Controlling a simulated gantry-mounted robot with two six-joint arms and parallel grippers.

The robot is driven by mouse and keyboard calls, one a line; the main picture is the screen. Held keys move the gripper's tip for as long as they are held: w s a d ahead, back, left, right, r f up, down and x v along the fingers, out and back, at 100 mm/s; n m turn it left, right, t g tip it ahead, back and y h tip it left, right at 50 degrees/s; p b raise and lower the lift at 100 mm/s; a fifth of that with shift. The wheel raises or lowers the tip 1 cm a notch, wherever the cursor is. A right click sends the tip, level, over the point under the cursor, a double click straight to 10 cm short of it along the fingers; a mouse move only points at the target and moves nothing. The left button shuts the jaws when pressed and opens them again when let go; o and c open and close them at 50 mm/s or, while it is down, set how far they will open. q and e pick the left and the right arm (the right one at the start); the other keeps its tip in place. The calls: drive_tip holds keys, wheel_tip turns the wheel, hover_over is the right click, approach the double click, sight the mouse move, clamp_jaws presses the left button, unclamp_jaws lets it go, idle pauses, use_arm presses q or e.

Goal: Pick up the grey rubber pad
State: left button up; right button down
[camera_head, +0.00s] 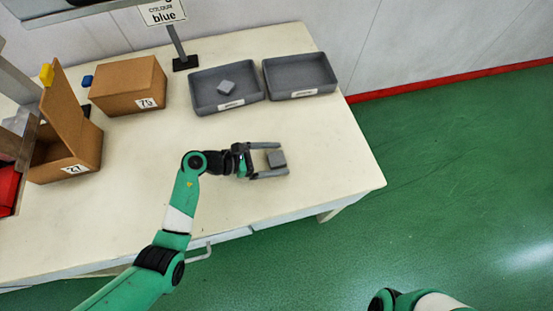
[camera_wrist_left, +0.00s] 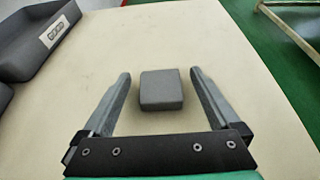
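A grey rubber pad (camera_head: 277,159), a small square block, lies on the cream table. In the head view it sits between the fingertips of my left gripper (camera_head: 270,160). In the left wrist view the pad (camera_wrist_left: 161,90) is between the two spread fingers of the left gripper (camera_wrist_left: 160,82), with a gap on each side. The left gripper is open and holds nothing. A second grey block (camera_head: 226,87) lies in the left grey tray (camera_head: 203,103). My right gripper is not in view; only part of my right arm shows at the bottom.
An empty grey tray (camera_head: 327,84) stands at the back right. Cardboard boxes labelled 75 (camera_head: 122,82) and 27 (camera_head: 85,148) stand at the left. A sign reading blue (camera_head: 163,13) stands behind. The table right of the gripper is clear to its edge.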

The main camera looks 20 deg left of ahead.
sight(276, 161)
use_arm(q)
drive_tip(key=c, duration=1.4)
drive_tip(key=shift+c, duration=0.2)
drive_tip(key=r+p, duration=0.2)
drive_tip(key=r, duration=0.1)
drive_tip(key=r+p, duration=0.1)
drive_tip(key=shift+s+d+r+p, duration=0.15)
drive_tip(key=shift+s+r+p, duration=0.15)
drive_tip(key=shift+r+p, duration=0.05)
drive_tip(key=s+d+r+p, duration=0.2)
drive_tip(key=s+r+p, duration=0.1)
drive_tip(key=s, duration=0.3)
drive_tip(key=s+d+r+p, duration=0.3)
drive_tip(key=s+r+p, duration=0.1)
drive_tip(key=s+r, duration=0.1)
drive_tip(key=shift+s+d+r, duration=0.15)
drive_tip(key=shift+s+d, duration=0.1)
drive_tip(key=shift+s, duration=0.35)
